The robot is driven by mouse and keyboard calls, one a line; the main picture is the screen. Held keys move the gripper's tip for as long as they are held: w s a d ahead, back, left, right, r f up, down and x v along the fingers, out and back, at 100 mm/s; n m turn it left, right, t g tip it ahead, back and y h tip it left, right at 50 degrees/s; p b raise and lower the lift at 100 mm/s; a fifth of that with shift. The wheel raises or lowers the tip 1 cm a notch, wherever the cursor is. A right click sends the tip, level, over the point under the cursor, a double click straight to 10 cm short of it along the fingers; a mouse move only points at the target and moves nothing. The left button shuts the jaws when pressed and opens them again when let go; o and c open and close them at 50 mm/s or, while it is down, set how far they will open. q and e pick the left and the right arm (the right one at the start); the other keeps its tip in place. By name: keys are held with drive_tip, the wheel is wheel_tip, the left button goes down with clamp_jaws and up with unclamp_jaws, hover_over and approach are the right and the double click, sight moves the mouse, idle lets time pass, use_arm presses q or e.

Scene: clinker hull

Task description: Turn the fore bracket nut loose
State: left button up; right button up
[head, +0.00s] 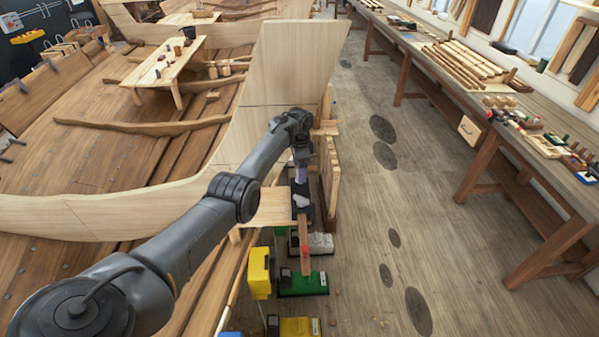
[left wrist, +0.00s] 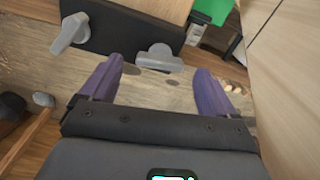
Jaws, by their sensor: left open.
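A black bracket plate (left wrist: 125,32) with two grey wing nuts shows in the left wrist view. One wing nut (left wrist: 158,58) lies between and just beyond my purple fingertips; the other (left wrist: 70,34) is farther left. I cannot tell which is the fore one. In the head view the black bracket (head: 303,187) is beside the hull, with a grey wing nut (head: 301,201) on it. My left gripper (left wrist: 158,66) is open and empty above the bracket, with no clear contact on the nut; in the head view it (head: 300,172) is partly hidden by its arm. My right gripper is not in view.
The pale hull planking (head: 270,75) rises left of the bracket. Below stand a yellow box (head: 259,272), a green case (head: 303,284) and other cases. A long workbench (head: 500,110) with tools runs along the right. The floor (head: 400,170) between is open.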

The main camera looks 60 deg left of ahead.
use_arm(q)
drive_tip(key=shift+f, duration=1.3)
drive_tip(key=c, duration=1.1)
drive_tip(key=shift+o, duration=0.2)
